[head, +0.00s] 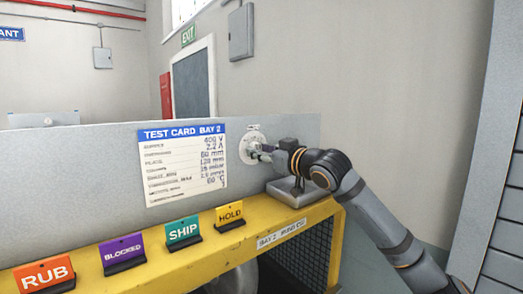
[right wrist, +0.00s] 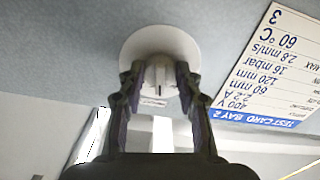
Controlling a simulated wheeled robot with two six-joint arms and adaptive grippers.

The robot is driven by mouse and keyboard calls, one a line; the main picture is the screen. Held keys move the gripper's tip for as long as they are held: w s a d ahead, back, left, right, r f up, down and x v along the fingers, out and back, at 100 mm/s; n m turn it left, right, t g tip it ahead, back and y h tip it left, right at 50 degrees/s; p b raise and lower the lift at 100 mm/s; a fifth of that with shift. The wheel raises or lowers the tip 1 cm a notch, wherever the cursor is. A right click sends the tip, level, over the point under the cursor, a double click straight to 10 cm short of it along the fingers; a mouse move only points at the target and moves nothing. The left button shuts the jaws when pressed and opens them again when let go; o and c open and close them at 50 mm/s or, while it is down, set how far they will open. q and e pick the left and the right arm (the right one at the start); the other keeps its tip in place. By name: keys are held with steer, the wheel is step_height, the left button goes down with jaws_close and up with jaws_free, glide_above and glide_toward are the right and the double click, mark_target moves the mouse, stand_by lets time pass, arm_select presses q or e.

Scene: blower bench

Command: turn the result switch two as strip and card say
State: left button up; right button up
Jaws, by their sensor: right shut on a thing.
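The result switch is a round pale dial plate (head: 254,135) on the grey back panel, right of the test card (head: 184,163). In the right wrist view the plate (right wrist: 150,40) shows close up, with a light knob (right wrist: 159,78) at its centre. My right gripper (head: 264,153) is at the switch. In the right wrist view its fingers (right wrist: 159,88) are closed on both sides of the knob. A dark mark shows on the knob; the dial's lettering is not readable. The card reads "TEST CARD BAY 2" with several values. My left gripper is not in view.
Small signs reading RUB (head: 45,273), BLOCKED (head: 123,252), SHIP (head: 183,231) and HOLD (head: 229,214) stand along the yellow bench edge (head: 215,250). A grey tray (head: 300,196) sits below my right gripper.

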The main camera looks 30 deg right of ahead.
steer(key=shift+n+p, duration=1.15)
steer(key=shift+n, duration=2.25)
steer(key=o, duration=1.1)
steer(key=shift+o, duration=0.2)
steer(key=shift+d+r, duration=0.1)
steer(key=shift+r, duration=0.2)
step_height(320, 180, up, 9)
steer(key=shift+r, duration=0.2)
